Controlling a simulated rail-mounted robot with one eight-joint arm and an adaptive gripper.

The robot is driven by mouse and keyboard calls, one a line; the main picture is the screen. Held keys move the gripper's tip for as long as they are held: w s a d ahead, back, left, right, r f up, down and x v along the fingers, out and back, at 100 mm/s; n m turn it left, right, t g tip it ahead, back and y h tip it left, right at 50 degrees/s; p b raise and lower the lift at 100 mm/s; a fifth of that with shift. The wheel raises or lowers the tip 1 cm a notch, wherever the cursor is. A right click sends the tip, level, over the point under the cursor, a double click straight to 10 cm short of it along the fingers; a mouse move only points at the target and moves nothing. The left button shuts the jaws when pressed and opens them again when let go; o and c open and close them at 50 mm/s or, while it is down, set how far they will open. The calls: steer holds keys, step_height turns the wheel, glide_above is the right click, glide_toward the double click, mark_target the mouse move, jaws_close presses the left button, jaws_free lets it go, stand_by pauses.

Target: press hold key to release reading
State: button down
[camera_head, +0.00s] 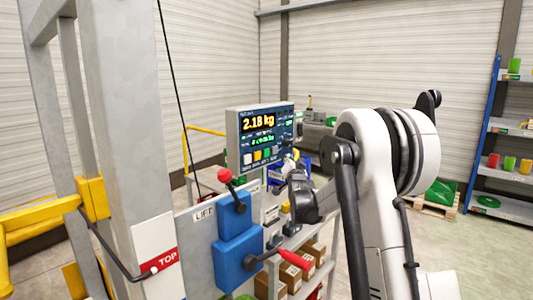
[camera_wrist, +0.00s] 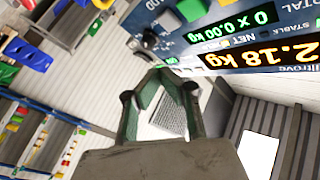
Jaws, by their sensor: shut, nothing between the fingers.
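The weighing indicator (camera_head: 240,128) is a blue-grey box with a dark screen reading 2.18 kg in amber and a smaller green line below. In the wrist view its panel (camera_wrist: 232,22) is upside down and shows 2.18 kg and 0 x 0.00 kg. White, yellow and green keys (camera_head: 257,156) run along its lower edge. A grey key (camera_wrist: 168,21) shows near my fingertips in the wrist view. I cannot read which key is hold. My gripper (camera_head: 289,163) is shut and empty at the panel's lower right. Its fingertips (camera_wrist: 160,72) meet close to the panel; contact cannot be told.
A blue lever box (camera_head: 236,255) with a red ball knob (camera_head: 225,175) and a red handle (camera_head: 294,259) stands nearer, beside a grey post (camera_head: 130,100). Shelves with cardboard boxes (camera_head: 312,250) lie below.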

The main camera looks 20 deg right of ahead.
steer(key=shift+w+d+f, duration=0.2)
steer(key=shift+d, duration=0.2)
steer(key=p, duration=0.1)
glide_toward(270, 151)
steer(key=w+d, duration=0.4)
steer(key=shift+w+a+r, duration=0.4)
steer(key=shift+w+a, duration=0.05)
steer(key=shift+w, duration=0.1)
steer(key=shift+w+a, duration=0.1)
steer(key=shift+w, duration=0.05)
stand_by(1.1)
steer(key=shift+w+a+b, duration=0.1)
steer(key=shift+w+b, duration=0.15)
steer(key=shift+b, duration=0.05)
steer(key=shift+w+a, duration=0.15)
steer(key=shift+w, duration=0.2)
stand_by(0.8)
steer(key=shift+s, duration=0.1)
steer(key=shift+s+d+b, duration=0.35)
steer(key=shift+s+b, duration=0.05)
steer(key=shift+s, duration=0.25)
